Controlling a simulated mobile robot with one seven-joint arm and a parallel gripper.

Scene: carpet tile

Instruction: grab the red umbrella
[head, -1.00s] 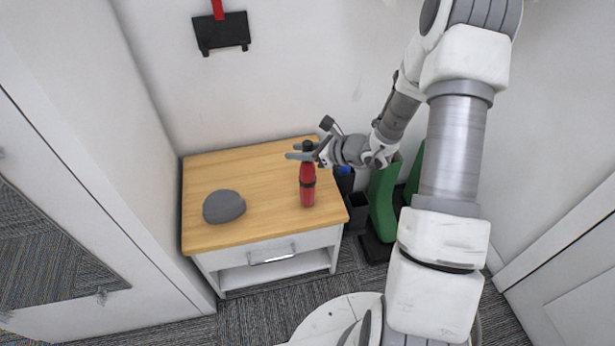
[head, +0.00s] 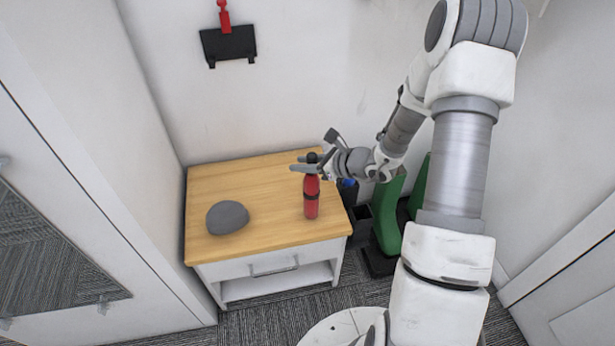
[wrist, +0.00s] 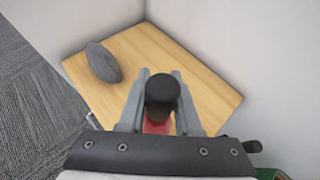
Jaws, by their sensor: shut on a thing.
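The red umbrella (head: 311,199) is folded, with a black top and a dark band, and shows upright at the right part of the wooden-topped table. In the wrist view its black top (wrist: 162,92) lies between the two grey fingers, with red below it. My gripper (head: 305,163) reaches in from the right and is shut on the umbrella near its top. I cannot tell whether the umbrella's lower end touches the tabletop.
A grey rounded object (head: 227,217) lies on the left of the table (head: 262,180). Green and black items (head: 388,215) stand on the floor right of the table. A black holder (head: 229,44) is on the back wall. Walls close in the table's left and back.

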